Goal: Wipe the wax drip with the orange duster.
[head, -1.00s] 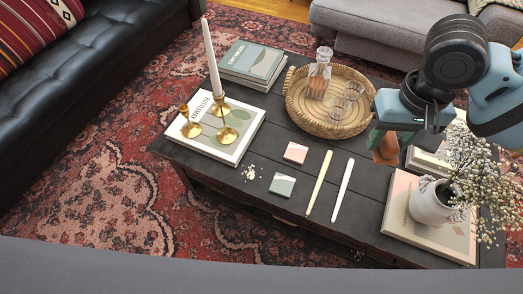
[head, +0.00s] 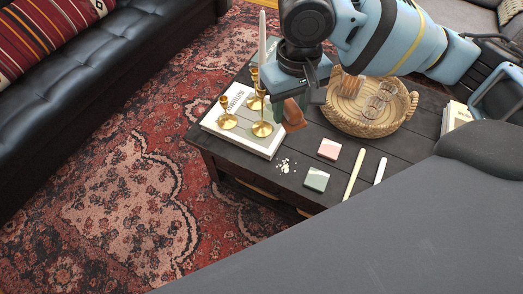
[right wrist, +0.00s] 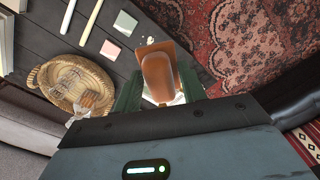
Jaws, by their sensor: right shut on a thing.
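The wax drip (head: 285,166) is a patch of small whitish crumbs on the dark table, near the front edge and left of the coasters. A small pale spot, likely the same wax, shows just beyond the duster in the right wrist view (right wrist: 150,40). The orange-brown duster (head: 294,115) is held in my right gripper (head: 290,101), beside the book with the candlesticks and behind the wax. In the right wrist view the duster (right wrist: 160,72) sits between the two green fingers, which are shut on it. My left gripper is not in view.
Brass candlesticks (head: 261,128), one with a tall white candle (head: 262,38), stand on a white book (head: 216,126) just left of the duster. A pink coaster (head: 328,149), green coaster (head: 316,180) and two loose tapers (head: 354,174) lie right. A wicker tray (head: 405,105) stands behind.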

